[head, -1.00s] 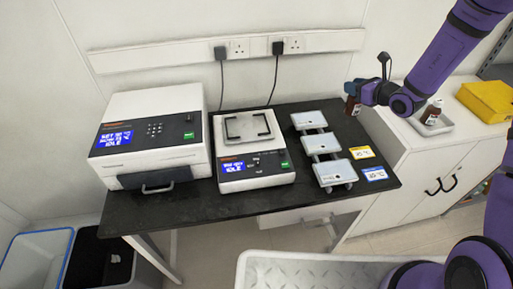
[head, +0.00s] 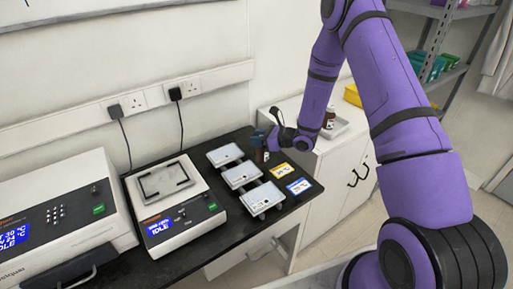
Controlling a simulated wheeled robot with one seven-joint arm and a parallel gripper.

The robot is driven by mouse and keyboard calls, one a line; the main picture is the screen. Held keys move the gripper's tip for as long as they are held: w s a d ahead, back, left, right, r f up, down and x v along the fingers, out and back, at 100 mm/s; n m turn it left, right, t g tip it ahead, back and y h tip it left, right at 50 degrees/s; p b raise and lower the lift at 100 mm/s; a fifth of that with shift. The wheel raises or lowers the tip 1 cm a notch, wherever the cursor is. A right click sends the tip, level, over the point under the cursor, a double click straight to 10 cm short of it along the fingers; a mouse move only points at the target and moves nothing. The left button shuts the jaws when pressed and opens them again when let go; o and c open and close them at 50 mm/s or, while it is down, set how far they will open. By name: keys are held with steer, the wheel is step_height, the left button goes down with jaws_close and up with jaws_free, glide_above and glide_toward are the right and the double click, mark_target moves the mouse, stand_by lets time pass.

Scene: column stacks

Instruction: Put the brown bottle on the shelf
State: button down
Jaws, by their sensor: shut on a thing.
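My gripper (head: 261,140) is over the back right of the black table, left of the white cabinet. It is shut on a small brown bottle (head: 265,155), mostly hidden by the gripper; only a narrow brown part shows. A second brown bottle with a white label (head: 330,118) stands upright in a white tray (head: 341,126) on the cabinet, partly behind my arm. A grey metal shelf (head: 427,48) stands at the upper right, with green and other coloured packs on its boards. My arm hides part of it.
The black table (head: 195,248) holds a balance-like device (head: 173,205), a larger white instrument (head: 55,215), several white-topped blocks (head: 242,174), and yellow (head: 279,170) and blue (head: 299,186) labels. A yellow bin (head: 353,95) sits on the white cabinet (head: 345,165). Open floor lies right of the cabinet.

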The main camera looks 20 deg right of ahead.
steer(key=shift+f, duration=2.05)
steer(key=c, duration=0.8)
jaws_free()
steer(key=shift+f, duration=0.1)
steer(key=shift+o, duration=0.2)
